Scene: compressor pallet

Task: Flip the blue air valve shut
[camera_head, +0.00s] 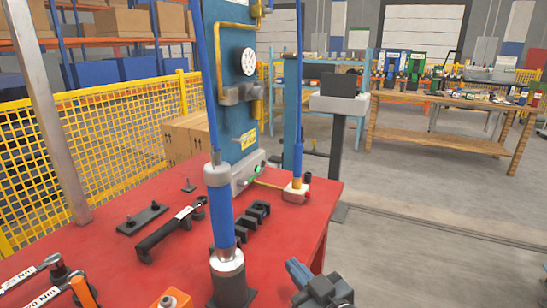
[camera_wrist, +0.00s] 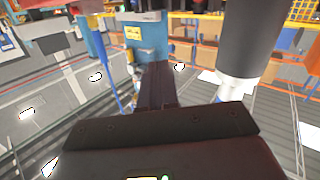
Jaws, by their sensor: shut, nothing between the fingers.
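A blue upright panel (camera_head: 222,75) stands at the back of the red table, with a brass pipe, a round white gauge (camera_head: 248,61) and a grey fitting (camera_head: 238,94). A small blue part (camera_head: 257,9) sits on the brass pipe at the top edge; it may be the air valve, but its handle position is too small to tell. In the wrist view, my gripper (camera_wrist: 157,70) is shut and empty, its dark fingers pointing towards the blue panel (camera_wrist: 145,45) with a yellow label. The fingers look apart from it. No valve handle is clear there.
The red table (camera_head: 120,262) holds a blue cylinder (camera_head: 219,205) on a hose, a dark wrench-like tool (camera_head: 170,230) and dark holders. A second blue hose (camera_head: 299,90) hangs to the right. Yellow mesh fencing (camera_head: 90,130) stands left. Floor (camera_head: 430,240) at right is clear.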

